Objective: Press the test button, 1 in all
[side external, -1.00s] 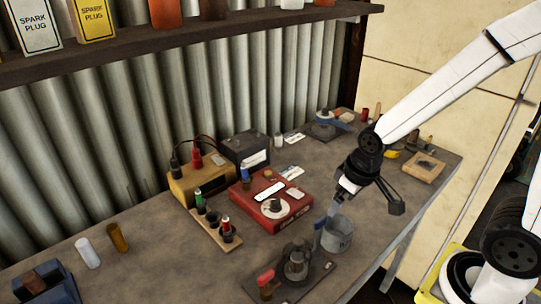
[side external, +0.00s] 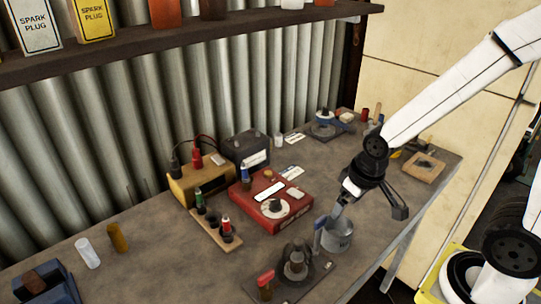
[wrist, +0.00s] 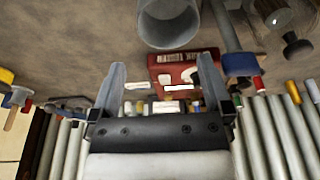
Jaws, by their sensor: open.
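In the wrist view the tester (wrist: 185,59) shows between and beyond my two spread fingers (wrist: 161,75), partly hidden; the cup (wrist: 168,24) is at the top.
A yellow box with terminals (side external: 192,188) and a dark battery (side external: 247,147) stand behind the tester. A wooden rack (side external: 216,230) with coloured cylinders is at its left. A dark fixture (side external: 294,266) stands in front. Bare bench (side external: 165,255) lies left.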

